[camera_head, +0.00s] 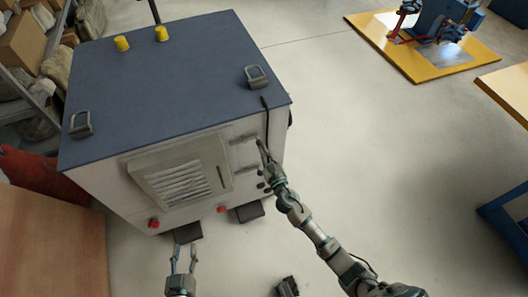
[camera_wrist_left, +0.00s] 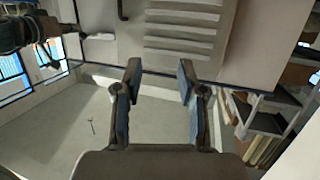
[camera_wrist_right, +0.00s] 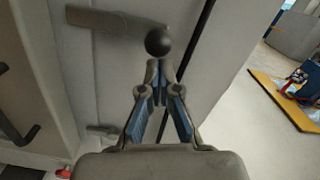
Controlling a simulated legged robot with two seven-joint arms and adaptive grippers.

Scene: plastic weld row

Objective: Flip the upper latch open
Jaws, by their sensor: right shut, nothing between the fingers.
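The upper latch is a grey bar on the white front of a cabinet, right of its vent panel (camera_head: 180,178); it shows in the head view (camera_head: 242,139) and across the top of the right wrist view (camera_wrist_right: 105,21). A black ball knob (camera_wrist_right: 158,42) sits at its right end. A lower latch (camera_wrist_right: 104,130) lies below. My right gripper (camera_head: 261,143) is shut and empty, its tips (camera_wrist_right: 156,66) just below the knob; I cannot tell whether they touch. My left gripper (camera_head: 184,246) is open and empty, low before the cabinet; its fingers show apart in the left wrist view (camera_wrist_left: 160,68).
The cabinet's dark blue top (camera_head: 170,75) carries two grey handles and two yellow caps. Red buttons (camera_head: 154,223) sit low on its front. A dark handle (camera_wrist_right: 18,125) projects left of the latches. Floor is clear to the right, towards a yellow-edged mat (camera_head: 400,60).

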